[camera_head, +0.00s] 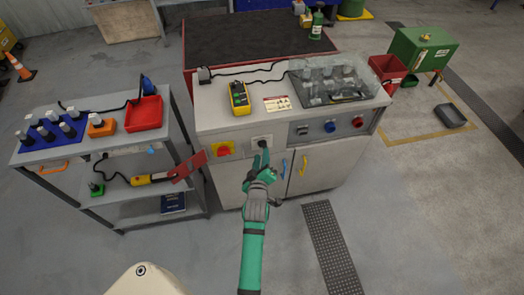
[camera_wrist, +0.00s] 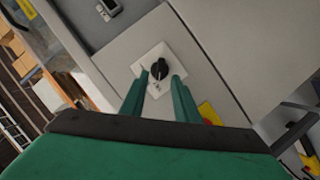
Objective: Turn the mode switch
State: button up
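The mode switch (camera_head: 263,143) is a black rotary knob on a pale square plate (camera_wrist: 152,54) on the front panel of the grey cabinet. In the wrist view the knob (camera_wrist: 160,68) has a light pointer mark on it. My green gripper (camera_head: 261,160) is in front of the plate. In the wrist view its two fingers (camera_wrist: 160,77) are apart, one on each side of the knob, with the knob showing in the gap between the tips. I cannot tell whether either finger touches it.
On the same panel are a red knob on a yellow plate (camera_head: 223,149) to the left, and a small display (camera_head: 302,130), a blue knob (camera_head: 330,126) and a red knob (camera_head: 357,122) to the right. A grey cart (camera_head: 130,190) stands left, with a red flap (camera_head: 188,166) near the cabinet.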

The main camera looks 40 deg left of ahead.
aim_at(263, 145)
jog(key=shift+x, duration=2.2)
jog(key=shift+s, duration=0.1)
grip_shut()
